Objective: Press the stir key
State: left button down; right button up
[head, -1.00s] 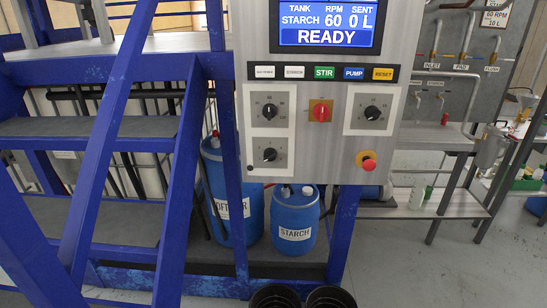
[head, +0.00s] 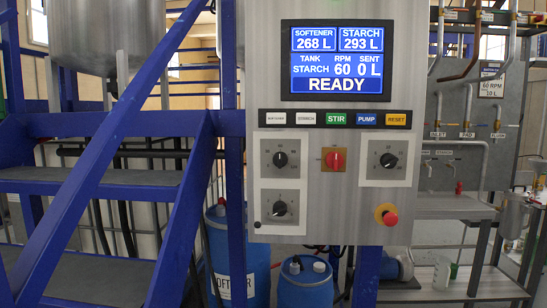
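The green STIR key (head: 336,119) sits in the row of keys on the grey control panel (head: 420,60), between a white key marked STARCH (head: 306,119) and the blue PUMP key (head: 367,119). The screen (head: 336,60) above the keys reads softener 268 L, starch 293 L, tank STARCH, RPM 60, sent 0 L, READY. Neither of my grippers is in the head view.
Below the keys are several black knobs (head: 280,159), a red switch (head: 334,159) and a red emergency button (head: 390,218). Blue stairs (head: 100,185) stand at the left. Blue drums (head: 305,285) stand under the panel. Pipes and a shelf (head: 455,208) are at the right.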

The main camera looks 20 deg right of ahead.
aim_at(330, 118)
jog(key=z, duration=1.15)
